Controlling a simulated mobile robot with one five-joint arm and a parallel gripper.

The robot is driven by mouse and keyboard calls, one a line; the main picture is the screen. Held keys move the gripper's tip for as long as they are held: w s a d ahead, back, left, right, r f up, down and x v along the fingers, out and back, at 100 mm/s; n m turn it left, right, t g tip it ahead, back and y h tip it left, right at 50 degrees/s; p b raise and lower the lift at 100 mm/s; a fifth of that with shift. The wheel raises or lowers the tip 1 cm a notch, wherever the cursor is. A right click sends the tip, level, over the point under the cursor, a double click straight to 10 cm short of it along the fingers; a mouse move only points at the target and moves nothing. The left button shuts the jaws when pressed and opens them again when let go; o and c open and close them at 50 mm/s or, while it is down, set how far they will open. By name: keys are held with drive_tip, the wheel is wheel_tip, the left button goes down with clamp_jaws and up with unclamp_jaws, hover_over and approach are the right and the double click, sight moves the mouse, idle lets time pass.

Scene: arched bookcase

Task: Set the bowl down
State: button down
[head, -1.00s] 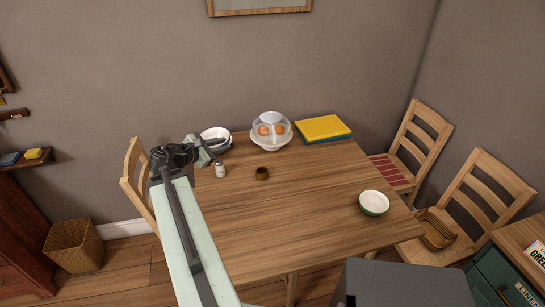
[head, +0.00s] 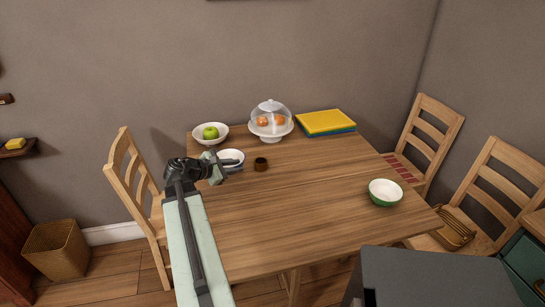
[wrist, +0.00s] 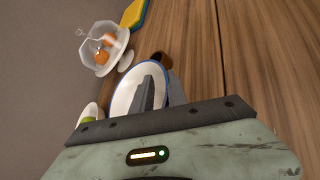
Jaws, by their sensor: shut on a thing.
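A white bowl with a blue rim (head: 231,156) is at the left part of the wooden table (head: 300,200), in front of the bowl with the apple. It also shows in the wrist view (wrist: 122,98). My gripper (head: 232,163) is shut on its near rim; in the wrist view the two grey fingers (wrist: 160,92) straddle the rim. The bowl looks low over the table, roughly level. I cannot tell whether its base touches the wood.
A white bowl with a green apple (head: 209,134) stands behind. A domed cake stand (head: 270,122), a small brown cup (head: 261,164), yellow and blue boards (head: 326,122) and a green bowl (head: 385,192) are on the table. Its middle and front are clear.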

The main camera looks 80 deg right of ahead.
drive_tip(key=d, duration=0.5)
drive_tip(key=d+f+b, duration=0.1)
drive_tip(key=d, duration=0.9)
drive_tip(key=shift+s+d+f, duration=0.2)
drive_tip(key=shift+s+d, duration=0.05)
drive_tip(key=shift+s, duration=0.15)
wheel_tip(320, 180, down, 4)
drive_tip(key=b, duration=0.4)
drive_tip(key=shift+a, duration=0.1)
drive_tip(key=shift+r, duration=0.25)
drive_tip(key=shift+f, duration=0.15)
drive_tip(key=c, duration=1.3)
unclamp_jaws()
